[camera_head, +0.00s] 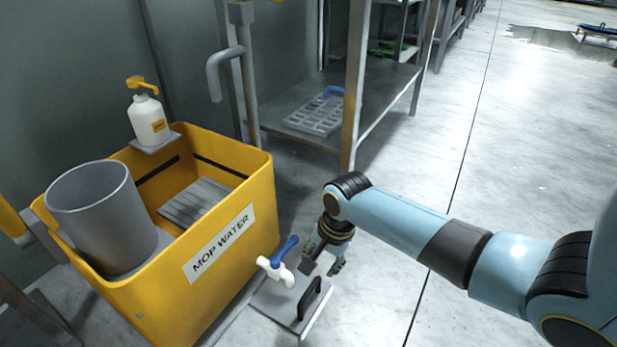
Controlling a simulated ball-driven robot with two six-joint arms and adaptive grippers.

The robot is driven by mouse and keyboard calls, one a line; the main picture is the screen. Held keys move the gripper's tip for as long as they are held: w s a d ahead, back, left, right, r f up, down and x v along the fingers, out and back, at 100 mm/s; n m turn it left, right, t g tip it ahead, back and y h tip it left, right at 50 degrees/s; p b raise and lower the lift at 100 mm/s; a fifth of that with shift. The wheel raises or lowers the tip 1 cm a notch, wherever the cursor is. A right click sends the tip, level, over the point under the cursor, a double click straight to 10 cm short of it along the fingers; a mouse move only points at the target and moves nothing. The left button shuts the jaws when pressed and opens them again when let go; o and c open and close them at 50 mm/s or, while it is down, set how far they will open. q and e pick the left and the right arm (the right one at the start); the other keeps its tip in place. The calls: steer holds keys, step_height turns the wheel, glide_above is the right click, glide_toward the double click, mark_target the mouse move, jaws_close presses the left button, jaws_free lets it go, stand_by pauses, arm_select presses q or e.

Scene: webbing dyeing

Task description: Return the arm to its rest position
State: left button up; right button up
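My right arm comes in from the right with its gripper (323,266) pointing down. The gripper is beside the white tap with a blue handle (276,270) at the front of the yellow mop water bucket (262,195). Its fingers look spread apart, with nothing seen between them. It is above or beside a grey plate with a black handle (281,304) on the floor; I cannot tell if they touch. My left gripper is not in view.
A grey cylinder (105,215) stands in the bucket's left part. A white pump bottle (147,118) sits on a small ledge behind. A metal shelf (383,90) with a grey tray (317,114) stands behind the arm. The floor at right is open.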

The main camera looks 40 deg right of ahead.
arm_select(q)
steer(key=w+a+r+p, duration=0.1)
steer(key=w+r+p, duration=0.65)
steer(key=p, duration=0.65)
arm_select(e)
steer(key=s+r+g, duration=0.1)
steer(key=s+r, duration=0.8)
steer(key=s, duration=0.1)
arm_select(q)
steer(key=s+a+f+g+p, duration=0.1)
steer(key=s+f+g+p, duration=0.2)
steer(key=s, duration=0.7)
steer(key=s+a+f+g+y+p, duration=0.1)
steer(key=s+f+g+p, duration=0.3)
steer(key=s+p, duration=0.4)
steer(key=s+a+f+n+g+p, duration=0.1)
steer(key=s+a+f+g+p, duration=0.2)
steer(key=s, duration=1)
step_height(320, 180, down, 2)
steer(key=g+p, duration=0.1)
steer(key=p, duration=0.2)
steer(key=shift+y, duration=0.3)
arm_select(e)
steer(key=s+r+n+h, duration=0.1)
steer(key=s+n, duration=1.3)
steer(key=s, duration=1.9)
steer(key=shift+r+g+h, duration=0.3)
steer(key=shift+r+h, duration=0.1)
